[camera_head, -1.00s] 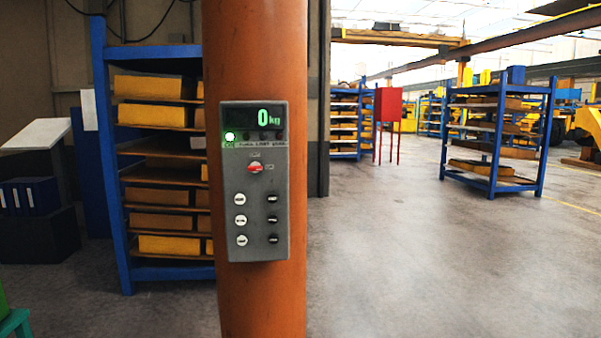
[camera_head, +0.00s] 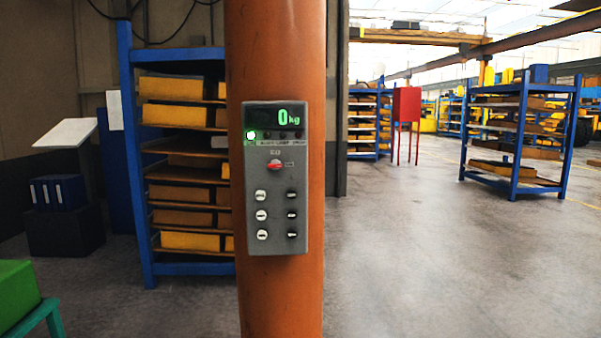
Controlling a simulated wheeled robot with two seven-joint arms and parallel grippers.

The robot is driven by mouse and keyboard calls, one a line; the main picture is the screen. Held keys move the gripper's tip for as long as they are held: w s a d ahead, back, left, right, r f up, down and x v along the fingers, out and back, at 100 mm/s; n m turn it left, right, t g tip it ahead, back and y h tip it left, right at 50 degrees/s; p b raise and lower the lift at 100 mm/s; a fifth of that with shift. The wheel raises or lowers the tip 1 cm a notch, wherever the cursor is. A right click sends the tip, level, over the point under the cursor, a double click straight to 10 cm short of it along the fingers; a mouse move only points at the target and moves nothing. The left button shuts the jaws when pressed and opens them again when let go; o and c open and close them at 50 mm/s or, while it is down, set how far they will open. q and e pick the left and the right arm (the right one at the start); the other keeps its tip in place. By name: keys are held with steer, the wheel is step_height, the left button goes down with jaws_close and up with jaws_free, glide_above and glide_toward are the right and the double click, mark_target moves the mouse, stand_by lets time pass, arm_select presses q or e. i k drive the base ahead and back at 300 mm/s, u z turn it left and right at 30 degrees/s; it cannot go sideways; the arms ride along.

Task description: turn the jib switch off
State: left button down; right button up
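A grey control box (camera_head: 276,178) is fixed to an orange column (camera_head: 281,300) near the middle of the head view. White buttons (camera_head: 262,215) and black buttons (camera_head: 292,214) stand in two columns lower down. Neither of my grippers shows in the view.
A blue rack with yellow castings (camera_head: 186,242) stands behind the column at left. A green box (camera_head: 18,291) is at the lower left edge. A red cabinet (camera_head: 407,104) and another blue rack (camera_head: 520,140) stand farther back at right. The floor (camera_head: 430,260) at right is clear.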

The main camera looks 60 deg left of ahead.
mark_target(275, 164)
steer(key=k, duration=0.95)
steer(key=u, duration=1.85)
steer(key=i, duration=0.4)
steer(key=u, duration=0.05)
